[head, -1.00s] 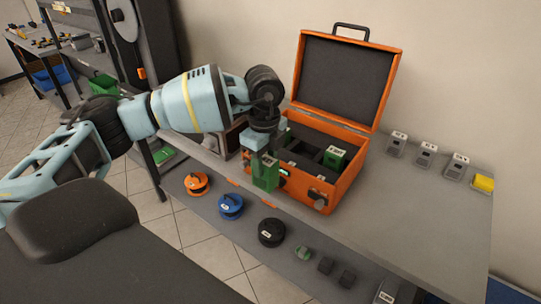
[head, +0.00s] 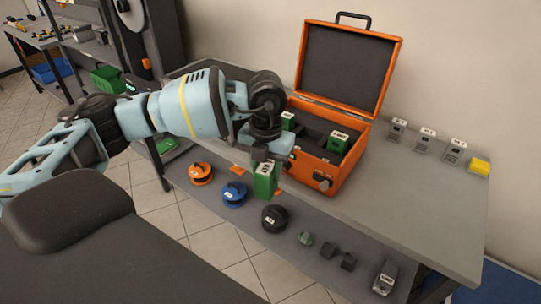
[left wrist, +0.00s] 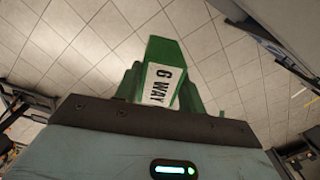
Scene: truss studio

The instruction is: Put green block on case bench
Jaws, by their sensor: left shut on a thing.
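My left gripper (head: 264,168) is shut on a green block (head: 265,184) with a white label on top. It holds the block in front of the orange case, near the front edge of the case bench (head: 420,205). In the left wrist view the green block (left wrist: 165,75) shows a label reading "6 WAY". The open orange case (head: 325,178) stands on the bench with its lid up. Two other green blocks sit in it, one at the right (head: 338,142) and one at the left (head: 288,120), partly behind my arm. My right gripper is not in view.
A lower shelf holds an orange reel (head: 201,173), a blue reel (head: 234,194), a black reel (head: 274,217) and several small parts. Several grey pieces and a yellow box (head: 480,166) line the bench's back right. The bench right of the case is clear.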

